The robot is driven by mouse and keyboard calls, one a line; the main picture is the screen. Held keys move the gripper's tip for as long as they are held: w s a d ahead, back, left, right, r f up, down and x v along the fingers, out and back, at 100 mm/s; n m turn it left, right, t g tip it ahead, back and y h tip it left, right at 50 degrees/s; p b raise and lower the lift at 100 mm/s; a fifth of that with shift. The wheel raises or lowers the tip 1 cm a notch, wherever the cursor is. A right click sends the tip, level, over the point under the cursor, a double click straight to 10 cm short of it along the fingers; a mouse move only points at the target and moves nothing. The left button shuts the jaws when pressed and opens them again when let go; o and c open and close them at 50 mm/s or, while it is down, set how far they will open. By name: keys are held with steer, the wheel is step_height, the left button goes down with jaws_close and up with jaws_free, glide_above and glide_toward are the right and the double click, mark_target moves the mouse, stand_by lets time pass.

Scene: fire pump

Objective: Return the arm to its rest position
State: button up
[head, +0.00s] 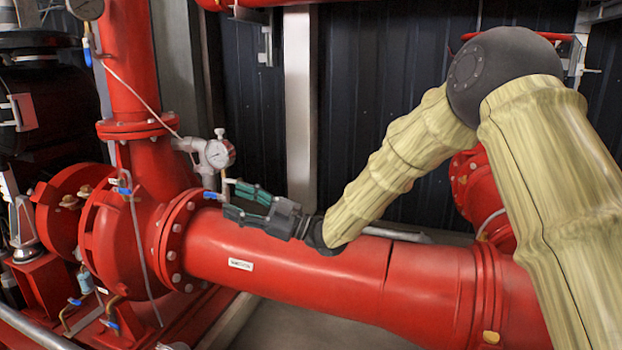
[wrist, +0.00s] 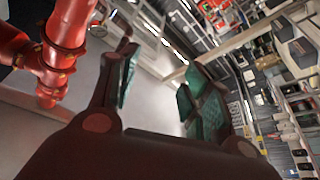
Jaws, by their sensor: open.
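My gripper (head: 238,203) is in front of the big horizontal red pipe (head: 330,265) in the head view, pointing left. Its green-padded fingers are apart and nothing is seen between them. They point toward the small valve with a round pressure gauge (head: 219,153), which stands just beyond the tips in the picture. I cannot tell whether they touch it. In the wrist view the two fingers (wrist: 158,95) are spread with an empty gap. My arm (head: 400,160) is stretched out, bent at a dark elbow joint.
The red pump body (head: 135,225) with flanges, blue-handled small valves and thin tubing stands at left. A vertical red pipe (head: 128,70) rises above it. A white post (head: 299,110) and dark wall panels are behind. The wrist view shows open floor (wrist: 155,90) and shelves at right.

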steer(key=s+d+f+m+t+h+b, duration=0.1)
steer(key=d+f+m+t+h, duration=0.2)
steer(key=f, duration=0.9)
steer(key=s+d+f+m+t+h+b, duration=0.15)
steer(key=d+f+m+h, duration=0.35)
steer(key=f, duration=0.7)
steer(key=s+d+f+m+t+h+b, duration=0.15)
steer(key=d+f+m, duration=0.3)
steer(key=f, duration=0.85)
steer(key=s+d+f+m+g+h+b, duration=0.1)
steer(key=s+d+f+m+h, duration=0.1)
steer(key=s+d+f, duration=0.4)
steer(key=s+d+f+m+h+b, duration=0.1)
steer(key=s+d+f+m+h, duration=0.15)
steer(key=f, duration=0.55)
steer(key=s+d+f+m+g+h+b, duration=0.1)
steer(key=s+d+f+h, duration=0.15)
steer(key=s+f, duration=0.35)
steer(key=s+d+f+m+g+h+b, duration=0.1)
steer(key=s+d+f+m+g+h, duration=0.25)
steer(key=s, duration=0.65)
steer(key=s+d+f+g+b, duration=0.1)
steer(key=s+d+f+g, duration=0.1)
steer(key=s+d+f, duration=0.6)
steer(key=s+d+f+m+g+h+b, duration=0.15)
steer(key=s+d, duration=0.25)
steer(key=s, duration=0.8)
step_height(320, 180, up, 20)
steer(key=p, duration=2)
steer(key=shift+w, duration=0.45)
